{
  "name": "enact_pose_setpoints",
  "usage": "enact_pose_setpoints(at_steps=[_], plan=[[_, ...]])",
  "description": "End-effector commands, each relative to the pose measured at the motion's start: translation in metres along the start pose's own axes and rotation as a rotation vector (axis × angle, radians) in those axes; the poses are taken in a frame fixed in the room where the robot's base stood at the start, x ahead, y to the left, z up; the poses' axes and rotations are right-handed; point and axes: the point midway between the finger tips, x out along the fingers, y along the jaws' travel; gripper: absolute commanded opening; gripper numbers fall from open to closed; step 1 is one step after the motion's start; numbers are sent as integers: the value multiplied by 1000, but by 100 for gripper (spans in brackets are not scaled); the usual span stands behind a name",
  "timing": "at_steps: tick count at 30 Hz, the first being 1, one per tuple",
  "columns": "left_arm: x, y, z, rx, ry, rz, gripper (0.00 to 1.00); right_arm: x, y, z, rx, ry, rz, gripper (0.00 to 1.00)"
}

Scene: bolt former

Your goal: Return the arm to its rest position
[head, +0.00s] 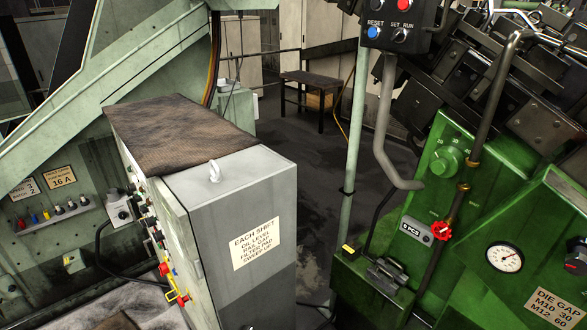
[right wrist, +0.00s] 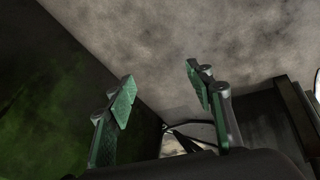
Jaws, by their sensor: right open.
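My right gripper (right wrist: 163,95) shows in the right wrist view. Its two fingers with green pads stand apart, and nothing is between them. Beyond the fingertips is a grey, mottled surface, with a dark green-stained face to the left. Neither gripper nor arm shows in the head view, so where the right gripper is relative to the machines cannot be told from there. My left gripper is not in view.
A grey cabinet (head: 235,190) with a brown mat (head: 180,130) on top stands left of centre. A control box (head: 398,24) hangs above. Dark floor (head: 315,160) lies between them.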

Motion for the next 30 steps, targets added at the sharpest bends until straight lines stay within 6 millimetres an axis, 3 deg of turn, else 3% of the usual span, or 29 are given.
enact_pose_setpoints(at_steps=[1, 9, 12, 15, 20, 30], plan=[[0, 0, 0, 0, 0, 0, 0, 3, -15, 40, 22, -37, -28, 49], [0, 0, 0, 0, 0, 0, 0, -11, -82, 221, 173, -202, -134, 49], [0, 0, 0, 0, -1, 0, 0, -24, -99, 274, 220, -253, -154, 49], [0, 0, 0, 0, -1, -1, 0, -35, -112, 311, 257, -289, -164, 49], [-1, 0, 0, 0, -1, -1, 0, -45, -120, 339, 285, -318, -170, 49], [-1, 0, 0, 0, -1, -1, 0, -46, -121, 340, 287, -319, -170, 49]])
